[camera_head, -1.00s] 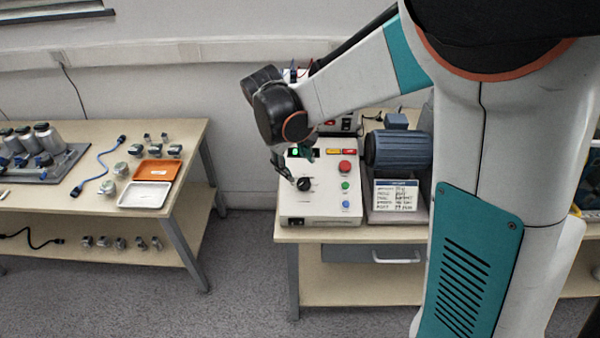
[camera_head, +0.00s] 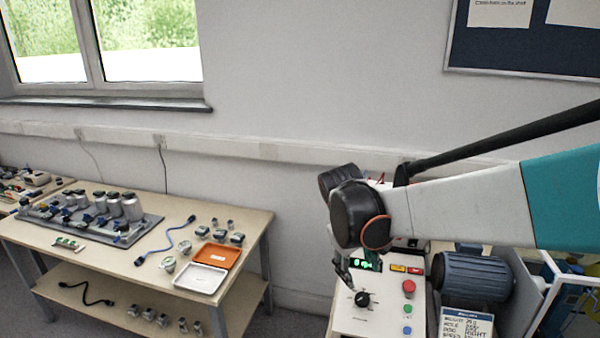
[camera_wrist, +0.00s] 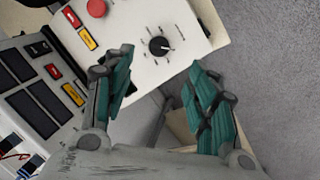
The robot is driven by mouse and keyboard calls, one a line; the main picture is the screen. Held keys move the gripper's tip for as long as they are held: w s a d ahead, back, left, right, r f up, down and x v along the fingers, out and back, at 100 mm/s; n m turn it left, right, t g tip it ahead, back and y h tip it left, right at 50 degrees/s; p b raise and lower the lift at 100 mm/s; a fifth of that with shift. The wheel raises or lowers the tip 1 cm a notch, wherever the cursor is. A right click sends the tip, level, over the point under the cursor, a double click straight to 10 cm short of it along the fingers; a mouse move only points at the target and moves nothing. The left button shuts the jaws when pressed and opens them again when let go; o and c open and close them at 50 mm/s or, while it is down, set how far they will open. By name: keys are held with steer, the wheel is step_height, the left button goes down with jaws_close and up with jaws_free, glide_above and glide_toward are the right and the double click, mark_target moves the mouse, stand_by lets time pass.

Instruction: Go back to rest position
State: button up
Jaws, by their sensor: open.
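My gripper (camera_wrist: 160,90) is open and empty in the wrist view, its two teal-padded fingers spread apart. Beyond the fingertips is the white control box (camera_wrist: 135,25) with a black dial (camera_wrist: 159,46) and a red button (camera_wrist: 97,8). In the head view my arm reaches in from the right over the control box (camera_head: 345,322). The gripper there is mostly hidden behind the dark wrist joint. The black dial (camera_head: 362,299), the red button (camera_head: 409,287), a green button and a blue button show below it. A lit green display (camera_head: 365,264) shows just above the dial.
A blue motor (camera_head: 474,276) stands right of the box, with a label card (camera_head: 467,322) in front. A wooden table (camera_head: 120,262) at left holds an orange tray (camera_head: 217,256), a white tray (camera_head: 201,279), a blue cable and several metal parts. Grey floor shows between the tables.

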steer(key=s+d+r+m+t+y, duration=0.1)
steer(key=s+r+m+t, duration=0.1)
steer(key=s, duration=0.8)
steer(key=s+d+r+m+t+y, duration=0.2)
steer(key=s+t, duration=0.1)
steer(key=s, duration=0.7)
steer(key=shift+s+d+r+m, duration=0.2)
steer(key=shift+d+r+m, duration=0.05)
steer(key=shift+r+m, duration=0.15)
